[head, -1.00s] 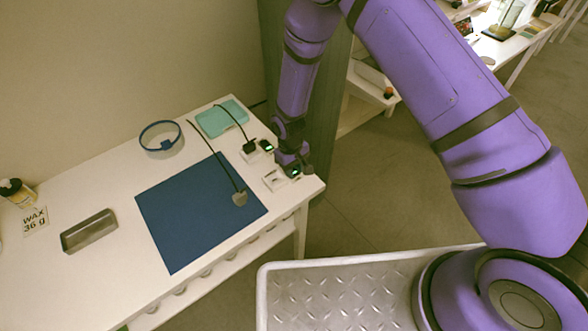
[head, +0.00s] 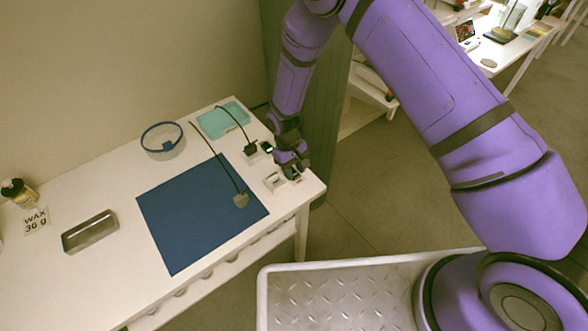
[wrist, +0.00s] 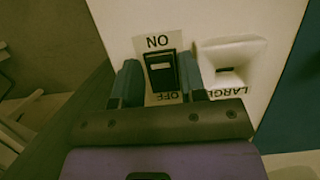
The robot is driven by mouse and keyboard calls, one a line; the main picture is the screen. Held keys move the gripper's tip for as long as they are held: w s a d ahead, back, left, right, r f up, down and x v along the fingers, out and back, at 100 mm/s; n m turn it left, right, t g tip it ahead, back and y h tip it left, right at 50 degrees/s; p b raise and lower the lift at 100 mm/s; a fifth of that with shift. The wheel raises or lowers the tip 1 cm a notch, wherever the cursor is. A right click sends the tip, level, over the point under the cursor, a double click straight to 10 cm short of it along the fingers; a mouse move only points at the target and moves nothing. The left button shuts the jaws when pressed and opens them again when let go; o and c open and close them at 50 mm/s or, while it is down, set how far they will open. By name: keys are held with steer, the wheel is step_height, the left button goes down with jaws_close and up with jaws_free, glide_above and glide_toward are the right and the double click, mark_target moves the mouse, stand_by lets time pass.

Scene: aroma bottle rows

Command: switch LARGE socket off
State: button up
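The LARGE socket (wrist: 232,62) is a white block with a dark slot, its label upside down in the wrist view; it also shows in the head view (head: 273,182). Beside it is a black rocker switch (wrist: 161,72) with ON and OFF marked upside down. Its small bar looks pale, not green. My gripper (wrist: 160,84) is open, with one finger on each side of the switch and nothing held. Whether the fingers touch the switch cannot be told. In the head view my gripper (head: 292,170) is low over the table's right corner and partly hides the switch.
A second socket with a black plug (head: 250,149) and a green-lit switch (head: 267,147) sits just behind. A blue mat (head: 195,220) with a corded grey piece (head: 240,200), a teal case (head: 222,118), a blue ring (head: 162,137) and a metal tray (head: 90,232) lie farther left.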

steer(key=v, duration=1)
steer(key=shift+r, duration=0.35)
steer(key=shift+w, duration=0.15)
steer(key=s+d+r+m+t+y, duration=0.15)
steer(key=d+r, duration=0.35)
steer(key=r, duration=0.6)
steer(key=s+d+r+m+t, duration=0.1)
steer(key=s+d+r, duration=0.1)
steer(key=d+r, duration=0.6)
steer(key=s+d+r+m+t, duration=0.1)
steer(key=s+d+r, duration=0.15)
steer(key=r, duration=1.05)
steer(key=s+d+r+m+t, duration=0.1)
steer(key=s+d+r, duration=0.2)
steer(key=s, duration=0.4)
steer(key=s+d+r+m+t, duration=0.1)
steer(key=s+d+r, duration=0.3)
steer(key=s, duration=0.4)
steer(key=s+d+r+m+t, duration=0.1)
steer(key=s+d+r+t, duration=0.1)
steer(key=s+d, duration=0.4)
steer(key=shift+s+r+t, duration=0.35)
steer(key=shift+s+r, duration=0.55)
steer(key=shift+s, duration=0.1)
